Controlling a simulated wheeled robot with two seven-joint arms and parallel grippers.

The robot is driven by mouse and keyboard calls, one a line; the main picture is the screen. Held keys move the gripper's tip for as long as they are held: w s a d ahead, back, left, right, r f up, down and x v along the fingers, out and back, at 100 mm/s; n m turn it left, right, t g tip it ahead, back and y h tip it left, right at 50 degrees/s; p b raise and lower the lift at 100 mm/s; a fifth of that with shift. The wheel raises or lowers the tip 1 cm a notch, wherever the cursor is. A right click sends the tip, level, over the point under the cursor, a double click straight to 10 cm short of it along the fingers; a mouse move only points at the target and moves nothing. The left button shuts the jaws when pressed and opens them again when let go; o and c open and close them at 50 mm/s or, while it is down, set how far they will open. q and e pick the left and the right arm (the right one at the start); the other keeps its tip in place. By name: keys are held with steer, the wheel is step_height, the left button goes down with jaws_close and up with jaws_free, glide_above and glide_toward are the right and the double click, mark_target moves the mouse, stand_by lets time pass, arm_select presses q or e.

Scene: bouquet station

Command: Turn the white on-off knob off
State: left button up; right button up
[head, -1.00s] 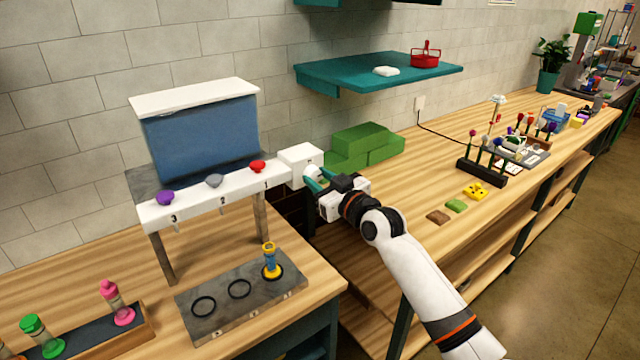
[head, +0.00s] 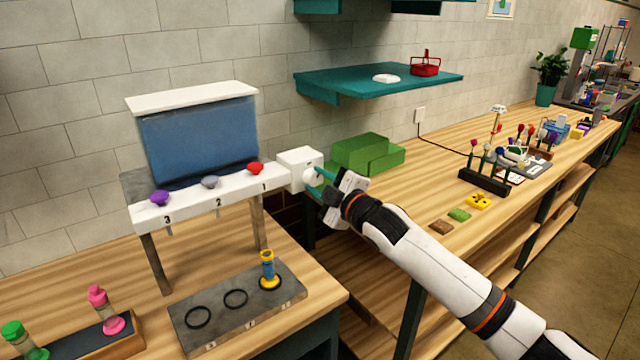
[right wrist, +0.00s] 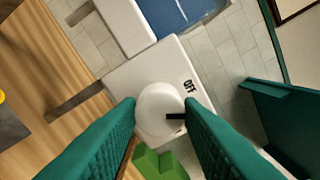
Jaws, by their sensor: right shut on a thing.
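The white on-off knob (right wrist: 158,103) is a round disc with a black mark, on the end of a white box (head: 298,169) at the right end of the dispenser. In the right wrist view the black mark points right, and the word OFF (right wrist: 188,85) is printed on the box above it. The knob also shows in the head view (head: 311,177). My right gripper (head: 318,182) has its teal fingers on either side of the knob, shut on it. The fingers hide part of the knob's rim. My left gripper is not in view.
The dispenser (head: 205,200) has purple, grey and red small knobs numbered 3, 2, 1. A slate plate (head: 215,328) with ring marks and a yellow-blue vial (head: 267,270) lies below. Green blocks (head: 366,155) stand behind my right arm. A teal shelf (head: 350,82) hangs above.

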steer(key=n+p, duration=0.1)
steer(key=n, duration=0.5)
stand_by(0.7)
steer(key=o, duration=1)
steer(key=shift+s, duration=0.1)
steer(key=shift+b+v, duration=1.2)
steer(key=shift+v, duration=4.75)
